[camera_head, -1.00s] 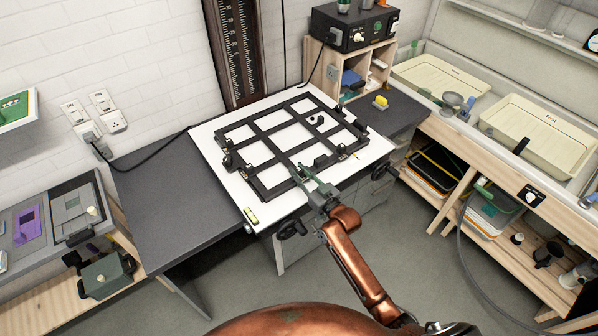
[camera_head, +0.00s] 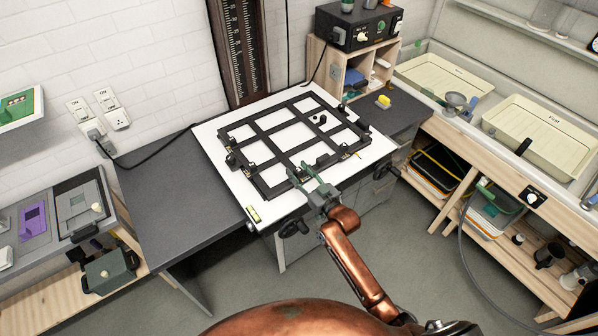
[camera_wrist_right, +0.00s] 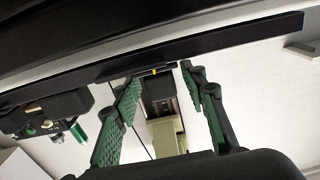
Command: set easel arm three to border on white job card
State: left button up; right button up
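The easel (camera_head: 262,187) is a black frame of crossing bars lying on a white board (camera_head: 222,172), with small black sliders and knobs along its bars. I cannot tell which bar is arm three. My right gripper (camera_head: 298,176) is at the easel's near side, just over the front bar. In the right wrist view the right gripper (camera_wrist_right: 160,76) has its green-padded fingers apart with nothing between them. A dark bar (camera_wrist_right: 225,42) with a small yellow mark crosses just beyond the fingertips. I cannot make out a white job card or its border. My left gripper is out of view.
A grey worktop (camera_head: 165,195) lies left of the board. A tall ruled column (camera_head: 240,50) stands behind it. A black control box (camera_head: 355,28) sits on a wooden shelf at the back. Cream trays (camera_head: 540,135) line the right side. Black knobs (camera_head: 293,228) stick out at the front.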

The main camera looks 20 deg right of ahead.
jog(key=shift+s+d, duration=0.1)
jog(key=v, duration=1.1)
jog(key=shift+s, duration=0.4)
jog(key=shift+d, duration=0.1)
